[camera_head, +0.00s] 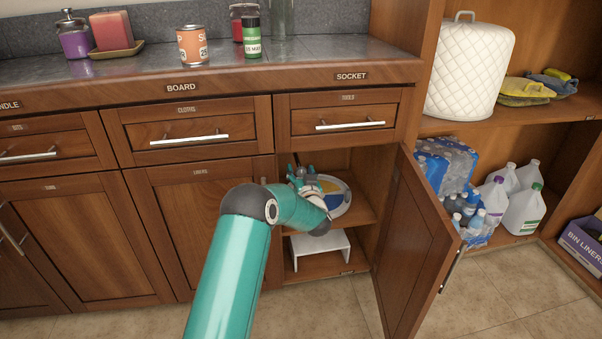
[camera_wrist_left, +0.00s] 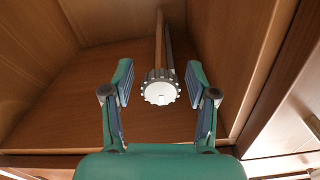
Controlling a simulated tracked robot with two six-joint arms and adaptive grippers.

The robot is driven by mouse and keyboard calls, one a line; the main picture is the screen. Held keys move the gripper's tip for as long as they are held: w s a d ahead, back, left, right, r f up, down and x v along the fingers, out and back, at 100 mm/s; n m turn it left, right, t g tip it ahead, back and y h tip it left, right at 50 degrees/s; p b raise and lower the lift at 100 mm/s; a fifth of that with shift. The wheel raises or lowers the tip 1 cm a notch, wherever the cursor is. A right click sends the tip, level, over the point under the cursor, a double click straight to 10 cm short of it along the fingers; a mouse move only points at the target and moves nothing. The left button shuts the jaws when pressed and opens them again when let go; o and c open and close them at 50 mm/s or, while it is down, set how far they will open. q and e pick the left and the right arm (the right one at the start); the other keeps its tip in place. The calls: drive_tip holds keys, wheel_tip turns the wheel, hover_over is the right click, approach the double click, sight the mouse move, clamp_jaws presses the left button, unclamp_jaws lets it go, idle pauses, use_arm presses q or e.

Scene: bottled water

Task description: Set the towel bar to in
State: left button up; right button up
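The towel bar (camera_wrist_left: 160,50) shows in the left wrist view as thin rods running back into the cabinet, with a white toothed round knob (camera_wrist_left: 160,87) at the near end. My left gripper (camera_wrist_left: 160,84) is open, one finger on each side of the knob, with a gap on both sides; I see no contact. In the head view my left gripper (camera_head: 304,178) is inside the open cabinet below the SOCKET label, partly hidden by my own arm. There the bar is mostly hidden behind the gripper. My right gripper is not in view.
The open cabinet door (camera_head: 424,240) stands to the right of my left arm. Inside the cabinet, a round multicoloured plate-like thing (camera_head: 338,190) stands on the shelf and a white stand (camera_head: 320,252) is below. Closed drawers (camera_head: 343,122) are above. Bottles and jugs (camera_head: 522,210) fill the right shelf.

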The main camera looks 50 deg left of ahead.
use_arm(q)
drive_tip(key=v, duration=1.2)
drive_tip(key=shift+f, duration=0.15)
